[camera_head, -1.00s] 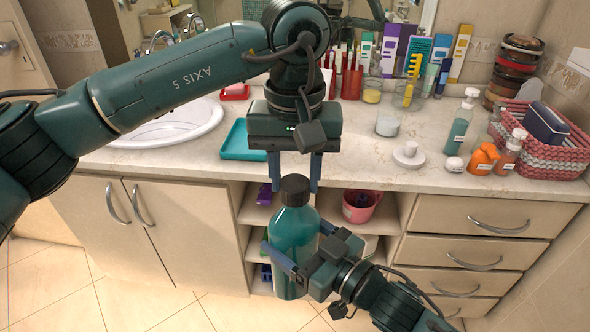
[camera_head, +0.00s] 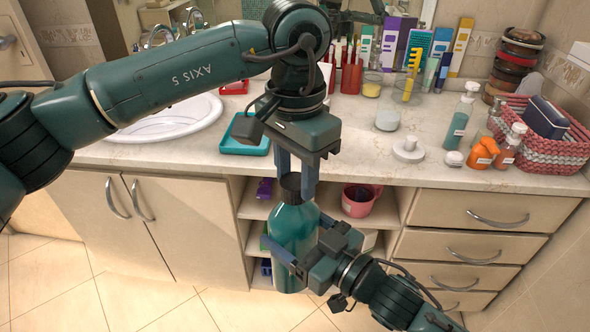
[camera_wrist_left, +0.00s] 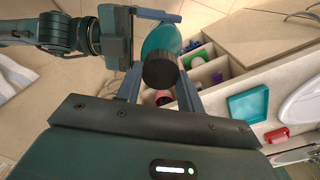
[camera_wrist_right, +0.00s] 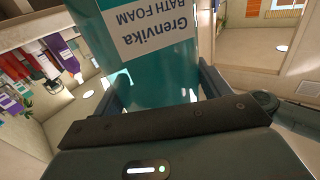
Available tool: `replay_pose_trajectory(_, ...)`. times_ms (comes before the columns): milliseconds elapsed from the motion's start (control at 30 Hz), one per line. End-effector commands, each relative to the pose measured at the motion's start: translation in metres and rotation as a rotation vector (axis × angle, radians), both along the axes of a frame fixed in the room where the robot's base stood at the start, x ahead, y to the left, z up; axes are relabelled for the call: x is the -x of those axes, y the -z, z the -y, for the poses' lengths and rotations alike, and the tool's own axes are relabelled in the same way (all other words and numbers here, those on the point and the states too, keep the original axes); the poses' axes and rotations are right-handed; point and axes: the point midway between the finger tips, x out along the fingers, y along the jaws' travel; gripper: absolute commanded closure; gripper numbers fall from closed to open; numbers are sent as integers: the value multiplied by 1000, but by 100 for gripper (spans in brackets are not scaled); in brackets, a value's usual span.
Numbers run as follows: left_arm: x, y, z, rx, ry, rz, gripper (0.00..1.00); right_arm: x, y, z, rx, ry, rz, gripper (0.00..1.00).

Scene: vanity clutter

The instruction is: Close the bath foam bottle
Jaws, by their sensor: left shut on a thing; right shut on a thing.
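The bath foam bottle (camera_head: 293,236) is teal and roughly upright in front of the vanity, above the floor. Its white label reads "Grenvika BATH FOAM" in the right wrist view (camera_wrist_right: 158,30). A black cap (camera_head: 291,182) sits on the bottle's top; it shows between the fingers in the left wrist view (camera_wrist_left: 161,71). How tightly it is seated cannot be told. My left gripper (camera_head: 296,178) comes from above, turned at an angle, and is shut on the cap. My right gripper (camera_head: 297,243) is shut on the bottle's body from the lower right.
Open shelves with a pink mug (camera_head: 357,207) lie just behind the bottle. Floor in front is clear.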

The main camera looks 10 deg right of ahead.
Motion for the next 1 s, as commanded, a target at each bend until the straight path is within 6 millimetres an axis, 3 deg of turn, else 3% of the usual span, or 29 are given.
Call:
replay_pose_trajectory(367, 0, 0, 0, 0, 76, 0, 83, 0, -1, 0, -2, -1, 2, 88)
replay_pose_trajectory(400, 0, 0, 0, 0, 76, 0, 62, 0, -1, 0, -2, -1, 2, 88)
replay_pose_trajectory(633, 0, 0, 0, 0, 75, 0, 43, 0, -1, 0, -2, -1, 2, 88)
replay_pose_trajectory(1000, 0, -6, 0, 0, 74, 1, 41, 0, -2, 0, -2, -1, 4, 88)
